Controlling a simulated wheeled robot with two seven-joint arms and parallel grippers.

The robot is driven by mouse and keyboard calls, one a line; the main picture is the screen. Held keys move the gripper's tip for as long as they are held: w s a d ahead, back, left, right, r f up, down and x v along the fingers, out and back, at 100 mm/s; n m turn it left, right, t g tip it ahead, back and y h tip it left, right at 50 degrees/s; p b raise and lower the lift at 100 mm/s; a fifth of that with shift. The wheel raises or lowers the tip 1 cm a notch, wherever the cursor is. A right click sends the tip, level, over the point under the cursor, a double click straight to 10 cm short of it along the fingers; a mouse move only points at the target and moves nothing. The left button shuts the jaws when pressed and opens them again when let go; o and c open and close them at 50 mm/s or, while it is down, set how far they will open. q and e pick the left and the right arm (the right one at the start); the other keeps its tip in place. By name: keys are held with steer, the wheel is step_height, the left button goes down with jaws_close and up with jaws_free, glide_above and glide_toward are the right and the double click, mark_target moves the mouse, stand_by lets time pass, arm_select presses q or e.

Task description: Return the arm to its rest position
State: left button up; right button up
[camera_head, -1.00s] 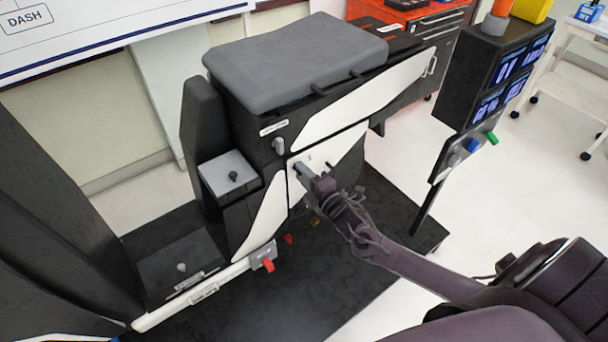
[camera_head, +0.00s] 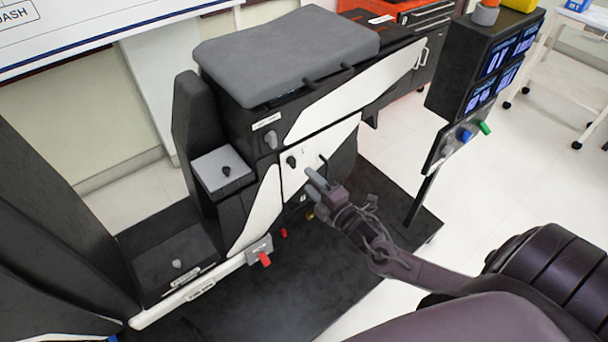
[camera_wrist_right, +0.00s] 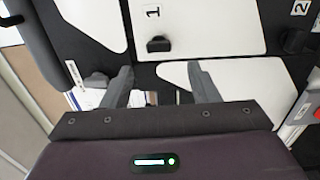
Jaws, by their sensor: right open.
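My right arm comes in from the lower right in the head view. Its gripper (camera_head: 314,184) is in front of the white panel of the black chassis rig, a little below and right of a small black knob (camera_head: 291,161). In the right wrist view the two grey fingers (camera_wrist_right: 160,86) stand wide apart with nothing between them. The black knob (camera_wrist_right: 158,44) beside the mark "1" lies beyond the fingertips, apart from them. My left gripper is not in view.
The black rig with a grey padded top (camera_head: 285,50) stands close ahead of the gripper. A red tab (camera_head: 264,259) sticks out at its lower rail. A black screen post (camera_head: 485,65) stands to the right. The white floor (camera_head: 500,200) between post and arm is clear.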

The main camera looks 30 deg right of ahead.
steer(key=shift+s+d, duration=0.1)
steer(key=shift+s, duration=0.4)
steer(key=s+d+f+m+g+h, duration=0.1)
steer(key=s+f+m+g, duration=0.3)
steer(key=f, duration=0.5)
steer(key=s+d+f+m+g+h, duration=0.1)
steer(key=s+d+f+m+h, duration=0.3)
steer(key=f, duration=0.6)
steer(key=s+a+f+m+g+y, duration=0.1)
steer(key=s+f+m+g, duration=0.15)
steer(key=s+f, duration=0.5)
steer(key=s+a+f+m+g, duration=0.2)
steer(key=s+f, duration=0.3)
steer(key=s, duration=0.3)
steer(key=s+a+f+m+g+y+p, duration=0.1)
steer(key=s+a+f+g, duration=0.3)
steer(key=s, duration=0.4)
steer(key=s+a+f+m+g, duration=0.3)
steer(key=s+a+f+m, duration=0.1)
steer(key=s+f, duration=0.3)
steer(key=shift+s+a, duration=0.4)
steer(key=shift+s, duration=0.6)
